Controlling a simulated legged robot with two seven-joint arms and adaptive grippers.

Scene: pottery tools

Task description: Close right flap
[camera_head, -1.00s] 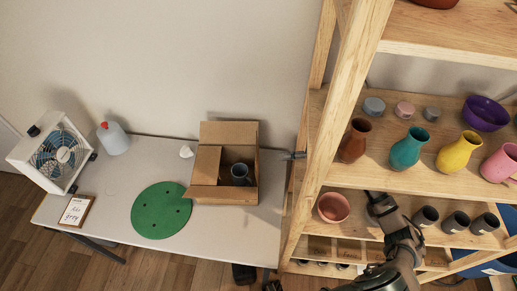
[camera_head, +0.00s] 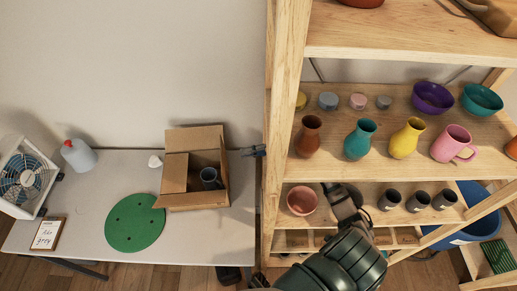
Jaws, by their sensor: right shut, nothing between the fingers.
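A cardboard box (camera_head: 191,200) stands on the white table. Its back flap (camera_head: 194,138) stands up and its left flap (camera_head: 174,173) lies folded over the left part of the opening. The right flap (camera_head: 225,184) is open along the right side. A dark grey-blue mug (camera_head: 209,176) shows inside through the uncovered right part. My left gripper is not in view.
The wooden shelf (camera_head: 285,110) with vases, bowls and cups fills the right side, close to my right arm. On the table (camera_head: 100,190) are a green disc (camera_head: 134,224), a white bottle (camera_head: 79,157), a fan (camera_head: 25,178) and a framed sign (camera_head: 47,234).

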